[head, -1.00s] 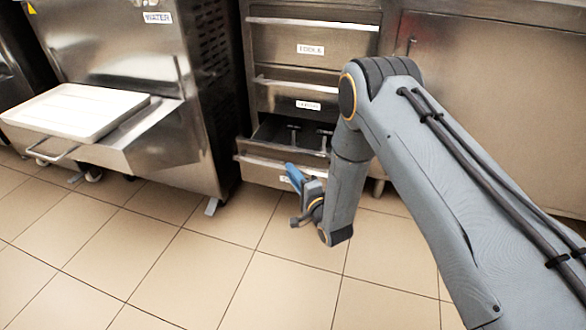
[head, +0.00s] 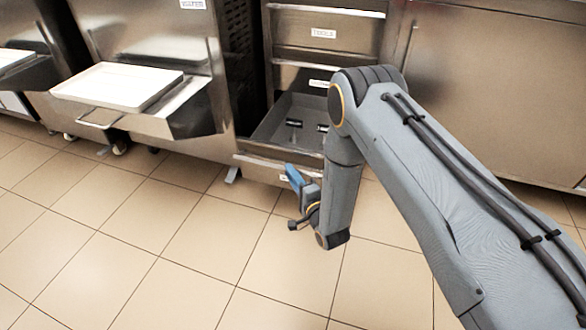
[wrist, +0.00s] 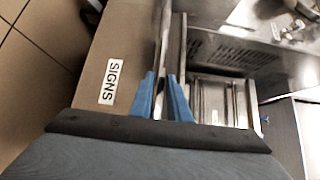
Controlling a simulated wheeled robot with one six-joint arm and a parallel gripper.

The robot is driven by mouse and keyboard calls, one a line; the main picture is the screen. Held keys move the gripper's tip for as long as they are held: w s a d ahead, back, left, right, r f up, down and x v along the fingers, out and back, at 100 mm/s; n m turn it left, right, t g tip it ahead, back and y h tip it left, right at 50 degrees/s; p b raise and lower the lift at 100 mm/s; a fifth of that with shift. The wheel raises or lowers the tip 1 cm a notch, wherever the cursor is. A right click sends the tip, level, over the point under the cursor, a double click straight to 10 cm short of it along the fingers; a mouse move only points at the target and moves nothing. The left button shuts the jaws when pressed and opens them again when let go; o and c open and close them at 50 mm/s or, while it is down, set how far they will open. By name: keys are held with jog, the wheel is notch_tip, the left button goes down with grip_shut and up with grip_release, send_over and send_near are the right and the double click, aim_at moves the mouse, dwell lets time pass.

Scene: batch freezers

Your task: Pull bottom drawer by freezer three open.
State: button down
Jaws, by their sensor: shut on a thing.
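The bottom drawer (head: 262,165) of the steel drawer unit stands well open, with its grey inside showing. Its front carries a label reading SIGNS in the wrist view (wrist: 120,50). My gripper (head: 292,176) is at the drawer front. In the wrist view its blue fingers (wrist: 160,98) are shut on the thin top edge or pull of the drawer front (wrist: 160,45). Two small dark-and-light items (head: 294,124) lie in the drawer. My arm hides the right part of the drawer. No freezer number is readable.
A steel freezer (head: 150,45) with a white tray (head: 117,86) on its front shelf stands left of the drawers. An upper drawer labelled TOOLS (head: 322,34) is shut. A steel cabinet (head: 490,90) stands at the right. The tiled floor (head: 190,250) in front is clear.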

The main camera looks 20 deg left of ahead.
jog(key=shift+s, duration=0.95)
jog(key=c, duration=1.7)
grip_release()
jog(key=shift+p+v, duration=1.3)
jog(key=shift+v, duration=2.6)
